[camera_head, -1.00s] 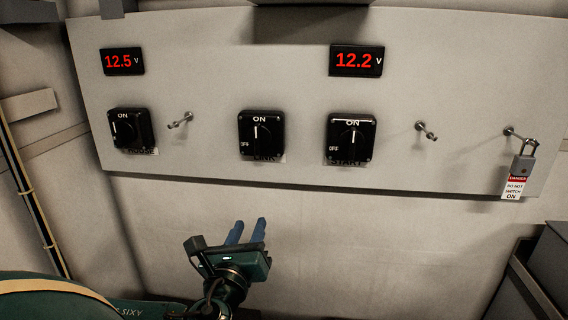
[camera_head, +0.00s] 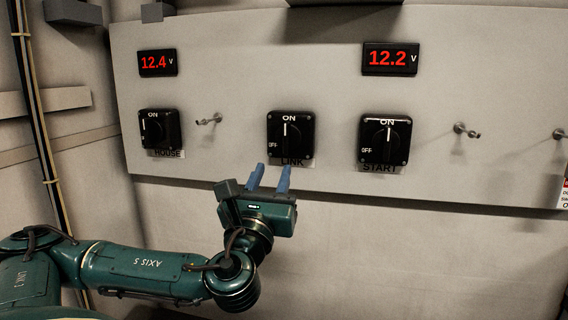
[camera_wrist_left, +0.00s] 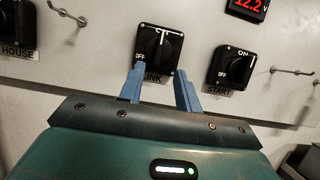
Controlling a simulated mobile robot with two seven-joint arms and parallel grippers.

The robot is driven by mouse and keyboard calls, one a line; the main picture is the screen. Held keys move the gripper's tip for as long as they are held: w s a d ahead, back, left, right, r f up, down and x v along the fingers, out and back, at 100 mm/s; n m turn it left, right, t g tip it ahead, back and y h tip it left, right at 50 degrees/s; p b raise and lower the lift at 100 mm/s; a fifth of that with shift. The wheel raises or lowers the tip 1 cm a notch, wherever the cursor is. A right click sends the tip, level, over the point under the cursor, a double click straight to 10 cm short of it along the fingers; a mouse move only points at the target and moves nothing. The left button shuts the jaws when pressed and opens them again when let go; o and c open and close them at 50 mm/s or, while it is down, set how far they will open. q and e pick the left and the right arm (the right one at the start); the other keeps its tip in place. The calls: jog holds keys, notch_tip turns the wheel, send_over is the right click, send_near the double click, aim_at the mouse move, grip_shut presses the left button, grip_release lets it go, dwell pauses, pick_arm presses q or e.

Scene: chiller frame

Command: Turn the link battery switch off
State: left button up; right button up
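The link battery switch (camera_head: 290,136) is a black square rotary switch in the middle of the panel, with its pointer upright at ON. It also shows in the left wrist view (camera_wrist_left: 158,50), just beyond the fingers. My left gripper (camera_head: 270,178) is open and empty, with two blue fingers pointing up at the panel just below the switch. In the left wrist view the fingers (camera_wrist_left: 160,88) stand apart, below the switch's lower edge. The left fingertip overlaps part of the LINK label; I cannot tell whether it touches the panel. My right gripper is not in view.
The house switch (camera_head: 159,130) stands left and the start switch (camera_head: 385,140) right, both with pointers upright. Metal pegs (camera_head: 210,120) (camera_head: 466,130) stick out from the panel (camera_head: 330,60). Red displays (camera_head: 157,62) (camera_head: 389,59) read 12.4 and 12.2 V. A tag (camera_head: 564,194) hangs at the right edge.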

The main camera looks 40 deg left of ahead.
aim_at(285, 138)
pick_arm(q)
jog(key=p+x, duration=0.3)
jog(key=x, duration=0.7)
jog(key=shift+w+a, duration=0.1)
jog(key=shift+w, duration=0.2)
grip_shut()
